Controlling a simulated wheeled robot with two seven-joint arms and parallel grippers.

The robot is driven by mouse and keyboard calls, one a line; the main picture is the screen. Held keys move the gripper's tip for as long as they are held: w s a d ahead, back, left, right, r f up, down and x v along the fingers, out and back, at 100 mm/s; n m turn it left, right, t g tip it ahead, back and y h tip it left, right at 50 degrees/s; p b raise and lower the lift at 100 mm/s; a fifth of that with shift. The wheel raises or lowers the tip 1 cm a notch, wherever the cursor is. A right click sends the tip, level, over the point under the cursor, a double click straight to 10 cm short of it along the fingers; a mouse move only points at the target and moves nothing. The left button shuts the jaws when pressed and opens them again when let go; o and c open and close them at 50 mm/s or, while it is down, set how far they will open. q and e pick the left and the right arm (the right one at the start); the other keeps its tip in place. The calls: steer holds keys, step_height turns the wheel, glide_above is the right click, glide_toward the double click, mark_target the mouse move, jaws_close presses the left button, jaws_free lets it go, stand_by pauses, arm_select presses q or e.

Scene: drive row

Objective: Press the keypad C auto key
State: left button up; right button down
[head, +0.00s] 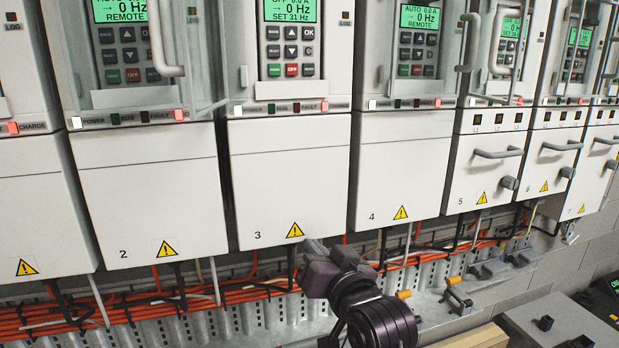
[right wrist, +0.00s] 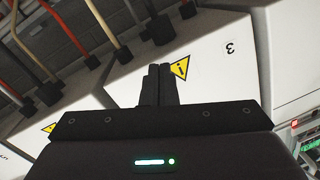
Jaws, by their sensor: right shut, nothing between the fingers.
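Keypad C (head: 300,60) is on the front of drive 3 (head: 288,170), under a green display (head: 290,10) showing 0 Hz and SET 31 Hz. It has dark keys, a green key (head: 274,70) and a red key (head: 291,70). The small key labels are mostly unreadable, so I cannot tell which is auto. My right gripper (head: 316,250) is shut and empty, by the lower edge of drive 3 and well below the keypad. In the right wrist view its closed fingers (right wrist: 159,84) show beside the warning triangle (right wrist: 180,67). My left gripper is out of view.
Drive 2 (head: 150,205) and drive 4 (head: 400,165) flank drive 3, each with its own keypad. Guard handles stand out at drive 2 (head: 155,45) and drive 4 (head: 467,42). Orange cables (head: 200,303) run below the drives. Drive 3's lower front is clear.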

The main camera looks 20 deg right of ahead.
mark_target(309, 69)
steer(key=s+r+m+t, duration=0.1)
steer(key=s+r+t, duration=0.2)
steer(key=r, duration=0.6)
steer(key=s+r+m+t, duration=0.1)
steer(key=s+r+t, duration=0.2)
steer(key=r, duration=0.6)
steer(key=s+r+m+t+y, duration=0.1)
steer(key=s+r+t, duration=0.2)
steer(key=r, duration=0.7)
steer(key=shift+d+t, duration=0.25)
steer(key=shift+t, duration=0.05)
steer(key=shift+w, duration=0.1)
steer(key=shift+w+a+p, duration=0.15)
steer(key=shift+w+p, duration=0.6)
steer(key=shift+w, duration=3.65)
steer(key=shift+w, duration=0.1)
steer(key=shift+w, duration=0.3)
